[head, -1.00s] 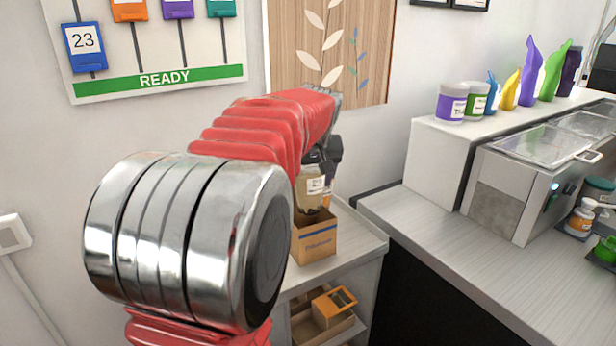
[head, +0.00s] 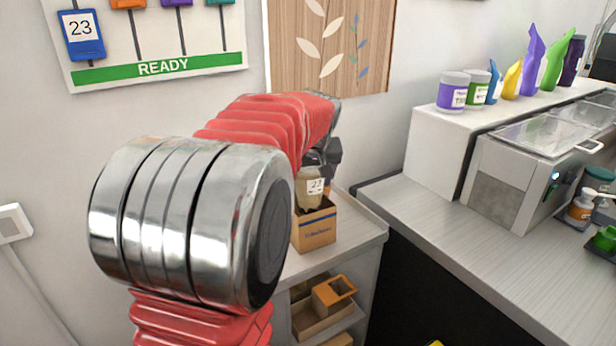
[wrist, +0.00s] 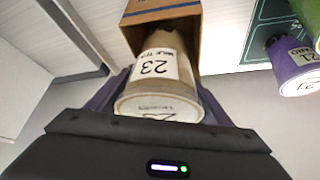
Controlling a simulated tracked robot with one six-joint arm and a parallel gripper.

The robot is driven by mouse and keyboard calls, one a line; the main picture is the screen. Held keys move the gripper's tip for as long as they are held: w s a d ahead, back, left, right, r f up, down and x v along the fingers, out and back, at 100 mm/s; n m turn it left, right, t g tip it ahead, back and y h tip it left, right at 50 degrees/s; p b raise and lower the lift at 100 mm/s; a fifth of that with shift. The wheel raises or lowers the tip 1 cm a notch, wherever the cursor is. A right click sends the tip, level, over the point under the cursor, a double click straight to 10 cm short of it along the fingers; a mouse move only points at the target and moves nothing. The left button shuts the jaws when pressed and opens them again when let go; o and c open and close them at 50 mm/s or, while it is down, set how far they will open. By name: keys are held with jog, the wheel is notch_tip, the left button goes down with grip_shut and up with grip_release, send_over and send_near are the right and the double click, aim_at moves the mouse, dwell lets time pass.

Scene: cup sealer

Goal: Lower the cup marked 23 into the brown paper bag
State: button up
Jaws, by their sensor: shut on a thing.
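The cup marked 23 (head: 309,190) is pale brown with a white label; it also shows in the wrist view (wrist: 158,75), its lid end towards the camera. My gripper (wrist: 160,98) is shut on it, a finger on each side near the lid. The brown paper bag (head: 316,234) stands open on a grey shelf unit; its wall shows at the top of the wrist view (wrist: 158,8). The cup is over the bag, its lower end at the bag's mouth. Whether it touches the bag's wall, I cannot tell. My arm hides part of the gripper in the head view.
A purple cup marked 21 (wrist: 296,65) stands beside the bag in the wrist view, near a dark green panel (wrist: 268,30). Orange-brown boxes (head: 332,292) sit on the shelf below. A counter with a steel machine (head: 515,185) is at the right.

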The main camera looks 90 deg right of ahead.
aim_at(310, 171)
jog(key=shift+f, duration=1.7)
jog(key=shift+w+a+f, duration=0.1)
jog(key=shift+a+f, duration=0.05)
jog(key=shift+f, duration=0.65)
jog(key=o, duration=1.5)
jog(key=shift+f, duration=0.1)
jog(key=shift+o, duration=0.2)
jog(key=shift+a, duration=0.1)
jog(key=v, duration=1)
jog(key=d+v, duration=0.1)
jog(key=v, duration=0.4)
jog(key=shift+r, duration=0.4)
jog(key=shift+w, duration=0.1)
